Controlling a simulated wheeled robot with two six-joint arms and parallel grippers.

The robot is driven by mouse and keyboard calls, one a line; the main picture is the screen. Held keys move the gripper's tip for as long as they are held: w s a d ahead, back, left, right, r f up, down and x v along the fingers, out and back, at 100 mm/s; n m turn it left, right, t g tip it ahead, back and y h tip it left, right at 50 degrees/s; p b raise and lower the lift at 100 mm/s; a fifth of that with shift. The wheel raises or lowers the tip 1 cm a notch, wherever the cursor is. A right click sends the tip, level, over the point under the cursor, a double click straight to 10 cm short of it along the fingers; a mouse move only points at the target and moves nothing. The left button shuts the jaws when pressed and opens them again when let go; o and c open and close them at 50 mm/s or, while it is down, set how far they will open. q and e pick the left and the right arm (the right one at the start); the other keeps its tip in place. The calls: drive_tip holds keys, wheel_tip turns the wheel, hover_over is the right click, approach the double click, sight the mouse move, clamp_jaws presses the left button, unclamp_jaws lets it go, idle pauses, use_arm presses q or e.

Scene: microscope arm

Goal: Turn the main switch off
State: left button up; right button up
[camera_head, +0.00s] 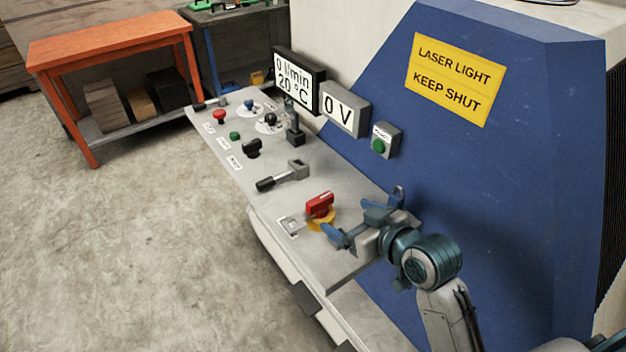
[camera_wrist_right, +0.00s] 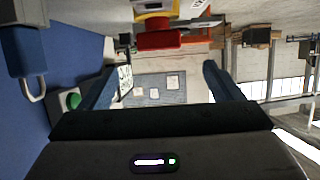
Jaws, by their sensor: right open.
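The main switch is most likely the red rotary handle (camera_head: 320,204) on a yellow base (camera_head: 322,223), on the near part of the sloping grey panel. My right gripper (camera_head: 350,219) is just right of it, its two blue fingers spread apart and empty. The handle appears clear of both fingers. In the right wrist view, the red handle (camera_wrist_right: 158,39) shows at the top centre, above the gap between the open fingers (camera_wrist_right: 165,70), with part of the yellow base (camera_wrist_right: 155,7) at the frame's edge. My left gripper is not in view.
The grey panel (camera_head: 265,212) carries a lever (camera_head: 284,175), a black knob (camera_head: 252,147) and a red button (camera_head: 219,116). A display reading 0 V (camera_head: 342,108) and a green button (camera_head: 378,146) are behind. A blue housing (camera_head: 500,190) rises on the right.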

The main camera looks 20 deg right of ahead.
sight(322, 201)
drive_tip(key=shift+w+a, duration=0.15)
drive_tip(key=shift+w, duration=0.75)
drive_tip(key=p+x, duration=0.2)
drive_tip(key=x, duration=0.7)
drive_tip(key=shift+w+a+f, duration=0.15)
drive_tip(key=shift+a, duration=0.05)
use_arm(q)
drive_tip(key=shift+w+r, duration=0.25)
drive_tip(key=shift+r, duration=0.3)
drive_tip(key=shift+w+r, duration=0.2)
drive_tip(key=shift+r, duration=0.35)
use_arm(e)
drive_tip(key=shift+c, duration=0.4)
drive_tip(key=c, duration=1.3)
